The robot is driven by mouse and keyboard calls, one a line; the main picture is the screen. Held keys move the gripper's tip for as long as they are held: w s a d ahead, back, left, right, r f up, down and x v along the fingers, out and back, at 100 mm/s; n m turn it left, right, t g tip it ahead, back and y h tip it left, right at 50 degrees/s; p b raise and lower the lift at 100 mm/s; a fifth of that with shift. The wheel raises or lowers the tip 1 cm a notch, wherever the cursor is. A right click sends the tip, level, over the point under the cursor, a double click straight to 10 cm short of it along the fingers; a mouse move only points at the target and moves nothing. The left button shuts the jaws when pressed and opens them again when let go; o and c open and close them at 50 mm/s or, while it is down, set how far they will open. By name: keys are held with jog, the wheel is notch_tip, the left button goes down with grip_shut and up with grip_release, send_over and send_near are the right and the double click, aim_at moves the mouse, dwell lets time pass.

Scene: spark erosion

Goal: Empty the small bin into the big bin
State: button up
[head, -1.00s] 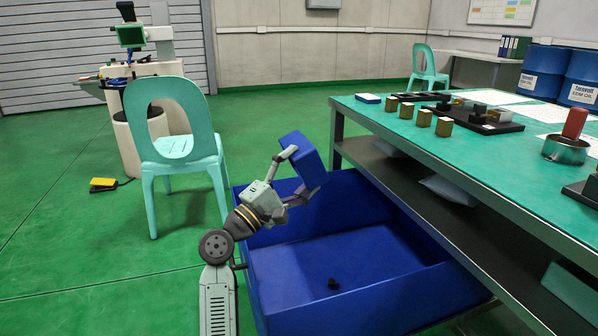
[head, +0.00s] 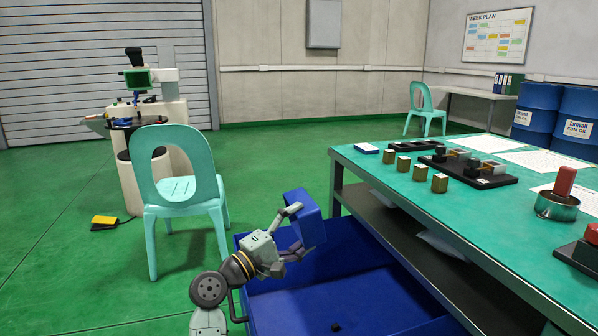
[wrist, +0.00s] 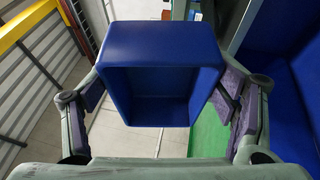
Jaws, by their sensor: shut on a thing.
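The small blue bin (head: 306,219) is held in my gripper (head: 291,229) above the far left part of the big bin. In the wrist view the small bin (wrist: 160,45) sits between the two fingers of my gripper (wrist: 163,97), and the inside that shows is bare. The bin is tilted in the head view. The big blue bin (head: 372,262) stands on the floor beside the table, cut off by the lower picture edge. A small dark object (head: 336,327) lies on its floor.
A green-topped table (head: 420,212) with a lower shelf stands close on the right, bearing small blocks and dark fixtures. A light green chair (head: 178,188) stands to the left of the big bin. Open green floor (head: 90,270) lies on the left.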

jog(key=r+m+g+y+p, duration=0.1)
jog(key=p, duration=0.3)
jog(key=shift+a+r+p, duration=0.1)
jog(key=shift+p, duration=0.25)
jog(key=shift+y+p, duration=0.3)
jog(key=shift+p, duration=0.05)
